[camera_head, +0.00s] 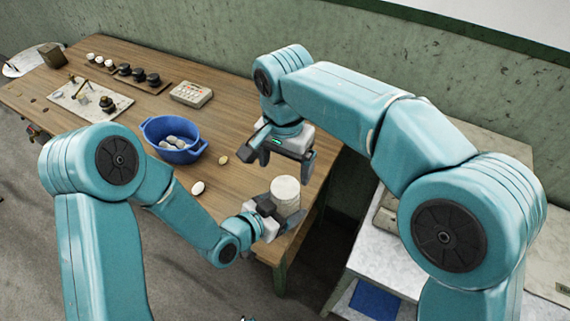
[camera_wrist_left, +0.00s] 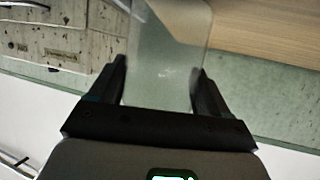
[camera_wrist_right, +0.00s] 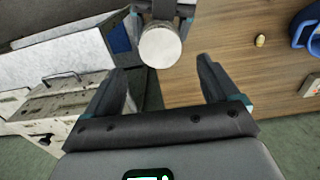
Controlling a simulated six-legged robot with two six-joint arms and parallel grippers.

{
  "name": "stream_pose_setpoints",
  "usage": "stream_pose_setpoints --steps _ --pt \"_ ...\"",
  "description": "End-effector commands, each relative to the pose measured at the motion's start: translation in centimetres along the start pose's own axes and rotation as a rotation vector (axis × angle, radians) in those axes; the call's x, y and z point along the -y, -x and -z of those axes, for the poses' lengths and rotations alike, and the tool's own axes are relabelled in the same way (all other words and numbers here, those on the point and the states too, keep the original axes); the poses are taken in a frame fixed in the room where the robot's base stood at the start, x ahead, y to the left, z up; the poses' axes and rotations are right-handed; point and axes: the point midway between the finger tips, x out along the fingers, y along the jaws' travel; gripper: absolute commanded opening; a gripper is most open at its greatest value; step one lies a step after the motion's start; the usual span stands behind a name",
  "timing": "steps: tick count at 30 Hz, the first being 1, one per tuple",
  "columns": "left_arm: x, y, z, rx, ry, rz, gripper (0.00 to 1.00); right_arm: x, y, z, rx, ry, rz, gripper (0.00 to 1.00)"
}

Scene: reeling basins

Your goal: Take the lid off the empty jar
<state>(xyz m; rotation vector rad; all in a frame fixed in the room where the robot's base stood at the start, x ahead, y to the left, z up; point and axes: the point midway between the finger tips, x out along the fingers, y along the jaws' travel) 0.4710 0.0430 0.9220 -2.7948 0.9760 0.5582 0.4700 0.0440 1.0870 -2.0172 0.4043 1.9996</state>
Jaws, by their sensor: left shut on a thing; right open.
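The jar (camera_head: 286,200) is a pale cylinder, upright at the table's near right corner. In the left wrist view its clear glass wall (camera_wrist_left: 168,60) stands between the fingers. My left gripper (camera_head: 266,212) is shut on the jar's side. The round whitish lid (camera_wrist_right: 160,46) sits on top of the jar in the right wrist view. My right gripper (camera_head: 284,160) is open and empty, pointing down above the lid and apart from it.
A blue basin (camera_head: 178,155) with pale cocoons stands on the wooden table (camera_head: 225,110). A loose pale cocoon (camera_head: 197,188) and a smaller yellowish one (camera_head: 223,160) lie nearby. A white gridded tray (camera_head: 191,94) and dark pots are farther back. A marble-topped counter (camera_head: 380,258) is at right.

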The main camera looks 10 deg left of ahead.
Motion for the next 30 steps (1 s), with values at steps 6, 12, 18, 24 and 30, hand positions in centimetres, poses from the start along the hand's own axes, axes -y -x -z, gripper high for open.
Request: stream_pose_setpoints --steps 6,12,18,24,30 --pt "0.0 0.0 0.0 -0.001 0.000 0.000 0.00 -0.1 -3.9 0.0 0.002 0.002 -0.005 0.88" --pt "0.0 0.0 0.0 -0.001 0.000 0.000 0.00 -0.1 -6.3 0.0 0.001 0.002 -0.002 0.88" --pt "0.0 0.0 0.0 -0.001 0.000 0.000 0.00 -0.1 -7.1 0.0 0.001 0.003 -0.001 0.88" --pt "0.0 0.0 0.0 -0.001 0.000 0.000 0.00 -0.1 -7.0 0.0 0.001 0.003 -0.001 0.79" --pt "0.0 0.0 0.0 0.000 0.000 0.000 0.00 -0.1 -7.0 0.0 0.001 0.003 -0.001 0.30"
